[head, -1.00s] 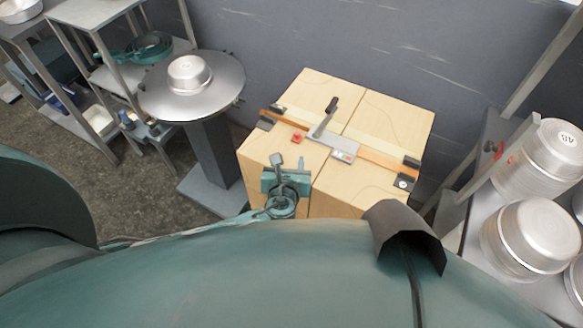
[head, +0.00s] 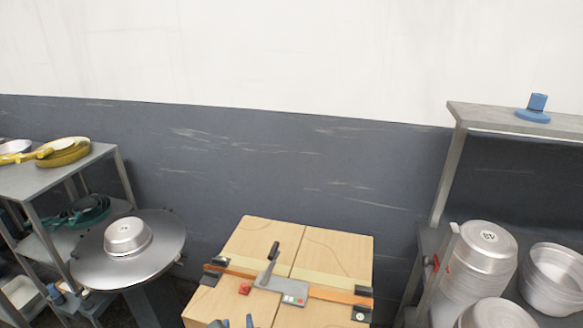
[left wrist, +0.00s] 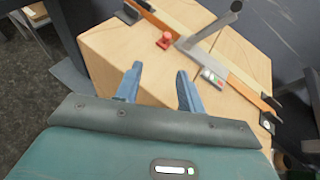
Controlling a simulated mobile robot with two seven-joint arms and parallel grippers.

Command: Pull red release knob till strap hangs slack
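A carton (head: 330,245) has an orange strap (head: 330,294) lying straight and flat across it. A grey tensioner (head: 283,287) with a dark upright lever sits on the strap. A small red knob (head: 245,289) stands on the carton just left of the tensioner; it also shows in the left wrist view (left wrist: 165,40). My left gripper (left wrist: 158,88) is open and empty, its two blue fingers apart over the carton, with the knob beyond the tips. Its tips (head: 234,323) just show at the bottom of the head view. My right gripper is not in view.
A round metal stand (head: 85,270) with a pan (head: 127,236) is left of the carton. Stacked pans (head: 480,265) stand on the right rack, near another red part (head: 435,263). A shelf with pans (head: 60,180) is at far left. A wall closes the back.

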